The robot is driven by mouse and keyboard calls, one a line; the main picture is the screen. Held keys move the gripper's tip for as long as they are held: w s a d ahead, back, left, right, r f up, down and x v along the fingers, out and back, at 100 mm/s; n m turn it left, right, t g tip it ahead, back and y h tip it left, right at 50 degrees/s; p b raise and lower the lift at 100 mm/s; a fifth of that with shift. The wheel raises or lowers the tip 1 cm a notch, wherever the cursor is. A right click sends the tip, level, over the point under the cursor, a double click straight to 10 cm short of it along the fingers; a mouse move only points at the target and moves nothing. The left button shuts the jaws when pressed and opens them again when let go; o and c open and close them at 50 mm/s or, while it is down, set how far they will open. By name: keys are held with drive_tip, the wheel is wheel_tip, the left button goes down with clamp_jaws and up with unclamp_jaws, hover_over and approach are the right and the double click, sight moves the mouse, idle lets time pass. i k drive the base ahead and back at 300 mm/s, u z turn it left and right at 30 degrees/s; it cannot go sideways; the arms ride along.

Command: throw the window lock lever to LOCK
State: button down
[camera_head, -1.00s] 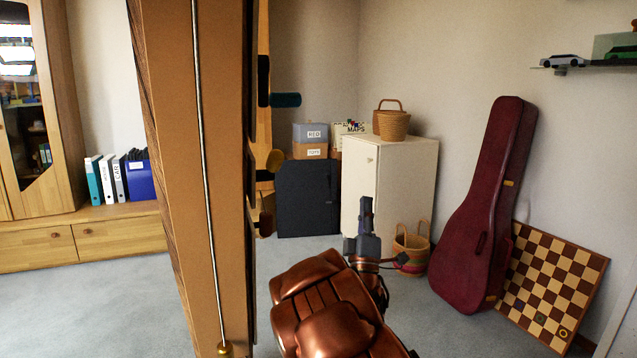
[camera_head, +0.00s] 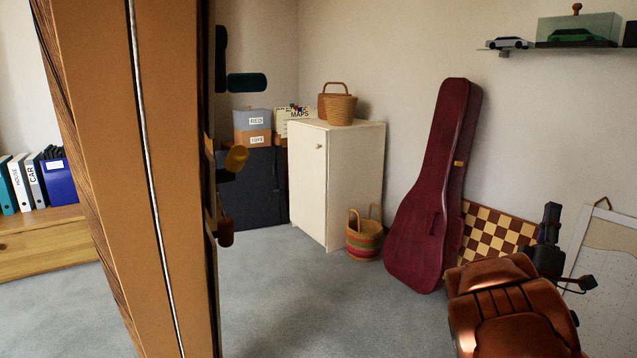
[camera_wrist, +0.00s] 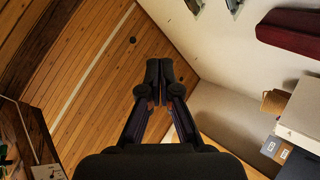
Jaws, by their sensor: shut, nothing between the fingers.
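A thick timber post (camera_head: 130,180) stands upright at the left of the head view, with a thin metal rod along its face. On its right edge several fittings stick out, seen nearly edge-on: a teal cylinder (camera_head: 247,82), a yellow knob (camera_head: 236,158) and a dark red knob (camera_head: 226,232). I cannot tell which, if any, is the window lock lever, and no LOCK mark is readable. My gripper (camera_head: 551,214) is at the lower right, well apart from the post, pointing up. In the wrist view my gripper (camera_wrist: 158,75) is shut and empty, with fingertips together.
A white cabinet (camera_head: 335,185) with a wicker basket (camera_head: 340,108) on top stands at the back. A striped basket (camera_head: 364,240), a red guitar case (camera_head: 432,195) and a chessboard (camera_head: 495,232) are along the right wall. Grey carpet (camera_head: 310,310) is clear between post and arm.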

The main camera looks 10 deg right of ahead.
sight(238, 155)
drive_tip(key=k, duration=1.15)
drive_tip(key=u, duration=1.55)
drive_tip(key=i, duration=0.5)
drive_tip(key=z, duration=0.05)
